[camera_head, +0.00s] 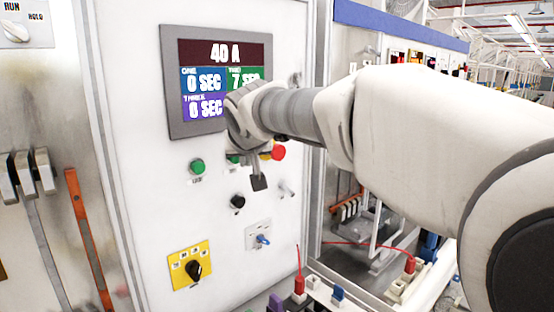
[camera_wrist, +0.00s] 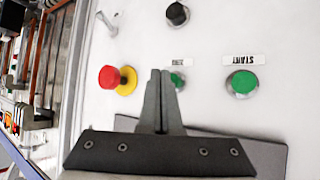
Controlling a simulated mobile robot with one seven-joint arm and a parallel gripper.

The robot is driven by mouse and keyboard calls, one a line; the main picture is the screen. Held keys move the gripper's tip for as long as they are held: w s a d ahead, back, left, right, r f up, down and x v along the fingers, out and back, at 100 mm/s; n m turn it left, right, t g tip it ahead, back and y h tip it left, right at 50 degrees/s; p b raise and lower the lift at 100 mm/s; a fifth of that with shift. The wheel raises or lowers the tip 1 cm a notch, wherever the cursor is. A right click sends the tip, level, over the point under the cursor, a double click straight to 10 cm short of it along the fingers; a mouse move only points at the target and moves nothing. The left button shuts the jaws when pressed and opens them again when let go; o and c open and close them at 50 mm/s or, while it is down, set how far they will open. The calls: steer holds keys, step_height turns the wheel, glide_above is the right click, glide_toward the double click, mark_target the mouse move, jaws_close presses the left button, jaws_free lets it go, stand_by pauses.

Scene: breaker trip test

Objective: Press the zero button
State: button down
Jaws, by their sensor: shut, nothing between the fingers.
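The panel carries a row of buttons. In the wrist view, which is upside down, a small green button (camera_wrist: 177,80) sits in the middle of the row; its label is too blurred to read surely, and my fingers partly cover it. A larger green button (camera_wrist: 242,84) labelled START is to its right. In the head view the middle green button (camera_head: 233,159) shows only in part beside my wrist. My gripper (camera_wrist: 160,75) is shut and empty, its tips just left of the middle button in the wrist view. In the head view the gripper (camera_head: 259,182) is below the row; contact cannot be told.
A red stop button (camera_head: 279,153) on a yellow base is close by. A black knob (camera_head: 237,202), a blue-tipped switch (camera_head: 263,240) and a yellow selector plate (camera_head: 180,281) are lower. The display (camera_head: 173,95) reads 40 A, partly hidden by my arm.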

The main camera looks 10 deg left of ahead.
steer(key=shift+a, duration=0.1)
stand_by(0.5)
steer(key=shift+w+a, duration=0.25)
steer(key=shift+w, duration=0.05)
steer(key=shift+w+a, duration=0.3)
steer(key=shift+a, duration=0.1)
stand_by(0.7)
steer(key=shift+s+d, duration=0.1)
steer(key=shift+d, duration=0.05)
steer(key=shift+s+d+b, duration=0.45)
steer(key=shift+s+d, duration=0.05)
steer(key=shift+d, duration=0.05)
steer(key=shift+s+d, duration=0.1)
steer(key=s+d+b, duration=0.2)
steer(key=s+d, duration=0.1)
steer(key=shift+d, duration=0.3)
stand_by(0.4)
